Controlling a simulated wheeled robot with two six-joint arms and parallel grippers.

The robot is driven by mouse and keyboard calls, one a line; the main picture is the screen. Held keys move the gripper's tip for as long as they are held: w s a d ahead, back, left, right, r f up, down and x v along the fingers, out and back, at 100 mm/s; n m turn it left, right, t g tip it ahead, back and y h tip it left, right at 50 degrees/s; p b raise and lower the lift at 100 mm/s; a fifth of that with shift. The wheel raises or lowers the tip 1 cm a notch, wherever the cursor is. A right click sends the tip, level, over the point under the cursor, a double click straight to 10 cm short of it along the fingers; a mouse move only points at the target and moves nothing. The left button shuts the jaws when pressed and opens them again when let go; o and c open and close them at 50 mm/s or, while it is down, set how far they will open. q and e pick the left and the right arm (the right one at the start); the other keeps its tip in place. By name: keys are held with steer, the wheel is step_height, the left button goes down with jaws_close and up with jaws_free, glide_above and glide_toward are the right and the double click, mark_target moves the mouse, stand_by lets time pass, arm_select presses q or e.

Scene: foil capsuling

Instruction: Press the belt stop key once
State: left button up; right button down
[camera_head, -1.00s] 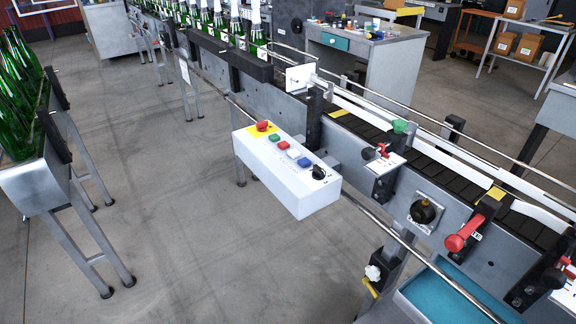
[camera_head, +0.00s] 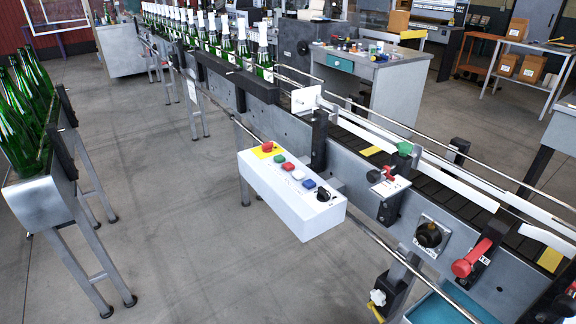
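A white control box (camera_head: 291,196) is mounted on the near side of the conveyor, in the middle of the view. Along its top sit a red mushroom button (camera_head: 267,147) on a yellow plate, a green key (camera_head: 279,160), a red key (camera_head: 288,166), a white key (camera_head: 298,174), a blue key (camera_head: 309,183) and a black rotary knob (camera_head: 323,195). The key labels are too small to read. The conveyor belt (camera_head: 430,180) runs diagonally behind the box. Neither of my grippers is in view.
Green bottles with white tops (camera_head: 240,45) line the belt's far part. A rack of green bottles (camera_head: 40,195) stands at the left. A red-handled lever (camera_head: 464,267) and a black knob (camera_head: 428,234) are on the conveyor's side. The floor left of the box is clear.

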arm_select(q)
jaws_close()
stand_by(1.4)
